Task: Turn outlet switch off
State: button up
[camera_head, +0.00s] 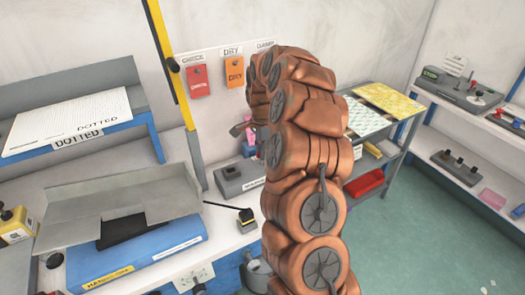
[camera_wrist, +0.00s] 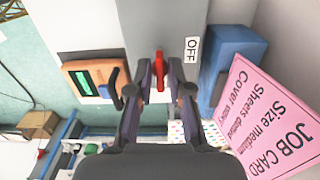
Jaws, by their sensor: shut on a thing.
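In the wrist view a red switch lever (camera_wrist: 159,66) stands on a grey panel (camera_wrist: 163,22). The lever's base is partly hidden between the fingers.
In the wrist view an orange device with a green screen (camera_wrist: 84,82) is left of the fingers. A blue box (camera_wrist: 232,55) and a pink job card (camera_wrist: 270,115) are close on the right. In the head view a workbench (camera_head: 228,240) is left of my arm, shelves (camera_head: 460,135) at right.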

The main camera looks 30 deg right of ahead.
grip_shut()
jog(key=shift+d, duration=0.15)
